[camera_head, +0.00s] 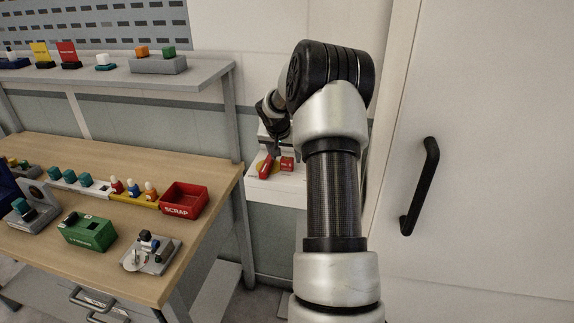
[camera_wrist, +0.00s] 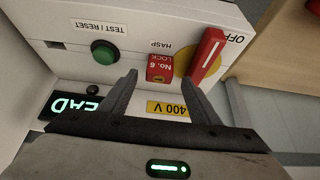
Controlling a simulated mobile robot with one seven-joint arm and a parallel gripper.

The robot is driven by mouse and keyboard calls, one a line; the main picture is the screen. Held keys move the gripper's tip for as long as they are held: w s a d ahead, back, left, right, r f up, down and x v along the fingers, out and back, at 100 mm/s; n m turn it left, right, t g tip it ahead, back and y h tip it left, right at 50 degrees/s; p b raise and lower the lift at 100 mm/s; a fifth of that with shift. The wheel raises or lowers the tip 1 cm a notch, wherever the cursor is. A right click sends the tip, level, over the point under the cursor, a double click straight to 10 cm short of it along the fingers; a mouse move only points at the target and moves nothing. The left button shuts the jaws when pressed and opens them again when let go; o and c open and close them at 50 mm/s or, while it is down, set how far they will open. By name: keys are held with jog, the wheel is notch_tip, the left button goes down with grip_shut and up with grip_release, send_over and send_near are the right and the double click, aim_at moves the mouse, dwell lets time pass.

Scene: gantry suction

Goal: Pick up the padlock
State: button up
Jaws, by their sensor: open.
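The padlock (camera_wrist: 160,66) is a small red block marked "No. 6 LOCK". It sits at the spot labelled HASP on a white panel, beside a red switch handle. In the head view the padlock (camera_head: 287,163) shows just below my gripper (camera_head: 277,149). In the wrist view my gripper (camera_wrist: 162,80) is open, with one finger to each side of the padlock in the picture. I cannot tell whether the fingertips reach level with it. No shackle can be made out.
The red switch handle (camera_wrist: 207,57) on a yellow disc stands close to the right finger. A green TEST/RESET button (camera_wrist: 104,52) is to the left. A wooden workbench (camera_head: 130,148) with several items stands left, and a white door with a black handle (camera_head: 421,186) right.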

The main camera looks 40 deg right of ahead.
aim_at(287, 158)
jog(key=shift+x, duration=1.55)
jog(key=shift+s, duration=0.1)
jog(key=c, duration=1.2)
